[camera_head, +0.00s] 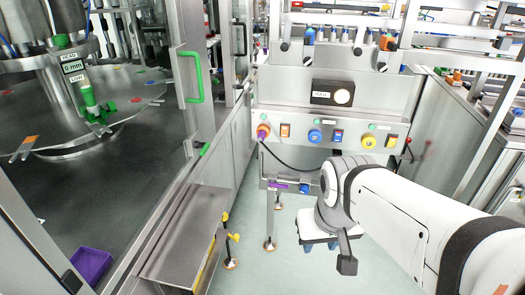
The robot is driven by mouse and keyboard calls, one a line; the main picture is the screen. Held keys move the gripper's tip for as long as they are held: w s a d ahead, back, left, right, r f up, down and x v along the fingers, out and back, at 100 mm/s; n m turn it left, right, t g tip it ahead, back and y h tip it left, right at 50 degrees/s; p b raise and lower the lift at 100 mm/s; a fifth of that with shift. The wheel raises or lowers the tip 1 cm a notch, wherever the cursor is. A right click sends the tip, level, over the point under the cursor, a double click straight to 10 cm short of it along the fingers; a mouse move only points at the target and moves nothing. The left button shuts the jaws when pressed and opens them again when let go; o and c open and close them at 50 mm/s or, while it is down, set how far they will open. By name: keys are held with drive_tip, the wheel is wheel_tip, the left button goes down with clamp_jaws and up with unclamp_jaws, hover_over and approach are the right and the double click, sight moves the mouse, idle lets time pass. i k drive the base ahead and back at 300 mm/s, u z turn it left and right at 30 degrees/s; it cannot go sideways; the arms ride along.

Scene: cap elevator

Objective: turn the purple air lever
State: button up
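A small purple bar (278,186), which looks like the purple air lever, sits under the left part of the control panel. It is too small to tell how it is turned. A small blue part (304,188) is just to its right. My arm comes in from the right, and its end, with my gripper (320,246), points down over the floor, to the right of and below the purple bar, apart from it. The fingertips are mostly hidden by the wrist, so I cannot tell whether they are open or what is between them.
The control panel (326,133) carries coloured knobs and switches; a purple part with a black cable (286,160) is at its left. A steel cabinet with a green door handle (191,77) stands left. A purple bin (91,264) is lower left. Floor (245,205) is free below the panel.

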sight(271, 184)
drive_tip(key=u, duration=0.05)
drive_tip(key=i, duration=0.95)
drive_tip(key=z, duration=0.05)
